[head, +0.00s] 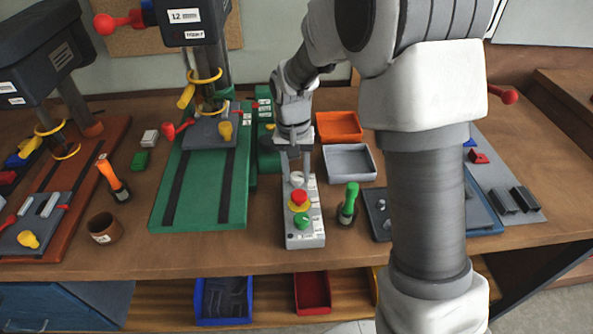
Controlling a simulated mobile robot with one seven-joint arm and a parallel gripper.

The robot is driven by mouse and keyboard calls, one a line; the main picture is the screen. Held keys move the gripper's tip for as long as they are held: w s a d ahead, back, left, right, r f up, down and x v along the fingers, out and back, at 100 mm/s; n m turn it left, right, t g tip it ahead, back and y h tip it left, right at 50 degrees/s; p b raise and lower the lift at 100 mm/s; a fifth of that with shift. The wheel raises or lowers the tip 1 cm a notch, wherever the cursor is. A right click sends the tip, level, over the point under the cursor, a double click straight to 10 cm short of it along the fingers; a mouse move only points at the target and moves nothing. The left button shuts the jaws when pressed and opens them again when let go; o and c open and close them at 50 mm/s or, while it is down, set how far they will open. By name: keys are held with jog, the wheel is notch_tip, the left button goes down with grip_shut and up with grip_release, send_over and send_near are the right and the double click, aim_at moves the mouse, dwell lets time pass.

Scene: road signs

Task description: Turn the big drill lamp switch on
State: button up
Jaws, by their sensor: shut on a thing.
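A grey control box (304,232) stands on the bench beside the big drill with the green base (222,199). On its top are a green button (302,219), a red button on a yellow collar (298,198) and a pale knob (297,180) near its far end. My gripper (297,170) points down over the far end of the box, its fingers shut on the pale knob. The fingers partly hide the knob, so which way it is turned cannot be told. No lit lamp can be made out on the drill.
A green-handled tool (348,204) stands close right of the box. An orange tray (338,127) and a grey tray (349,162) lie behind it. A second drill, an orange-handled tool (113,178) and a brown cup (104,228) are at left.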

grip_shut()
jog(key=n, duration=0.5)
jog(key=shift+n, duration=0.3)
jog(key=n+p, duration=0.1)
jog(key=n, duration=0.5)
jog(key=shift+p, duration=0.4)
jog(key=shift+n, duration=0.3)
jog(key=o, duration=1)
grip_release()
jog(key=shift+s, duration=0.1)
